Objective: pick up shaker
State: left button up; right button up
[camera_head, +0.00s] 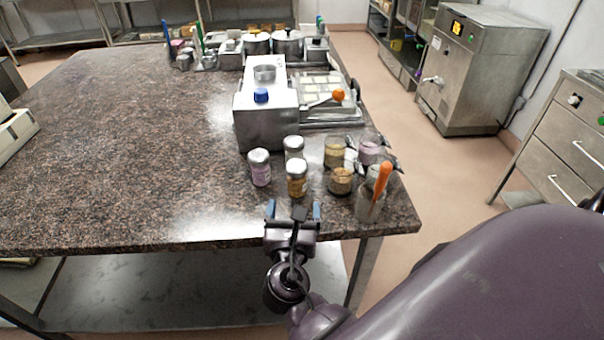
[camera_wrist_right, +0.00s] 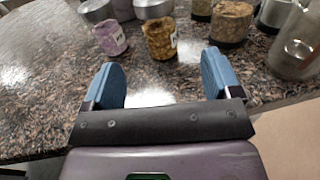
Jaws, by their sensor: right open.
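Three shakers with silver lids stand upright near the table's front edge. One has purple contents (camera_head: 261,172), one amber contents (camera_head: 297,184), and one behind them is pale (camera_head: 294,146). In the right wrist view the purple shaker (camera_wrist_right: 110,38) is ahead to the left and the amber shaker (camera_wrist_right: 159,40) is ahead, between the lines of the fingers. My right gripper (camera_head: 293,211) is at the table's front edge, just in front of the amber shaker, apart from it. Its blue fingers (camera_wrist_right: 161,76) are open with nothing between them. My left gripper is out of view.
Jars with brown contents (camera_head: 340,181) and a glass holding an orange-handled tool (camera_head: 367,208) stand right of the shakers. A metal machine (camera_head: 266,125) with a blue knob stands behind. The stone table (camera_head: 150,160) is clear to the left.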

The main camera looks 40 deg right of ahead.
aim_at(296, 182)
jog(key=x, duration=0.5)
jog(key=shift+w+d, duration=0.1)
jog(key=shift+w, duration=0.1)
jog(key=b+x, duration=0.1)
jog(key=x, duration=0.3)
jog(key=shift+r, duration=0.15)
jog(key=shift+w+d, duration=0.3)
jog(key=shift+w, duration=0.1)
jog(key=shift+r, duration=0.1)
jog(key=shift+c, duration=1.4)
jog(key=c, duration=0.7)
jog(key=shift+c, duration=0.4)
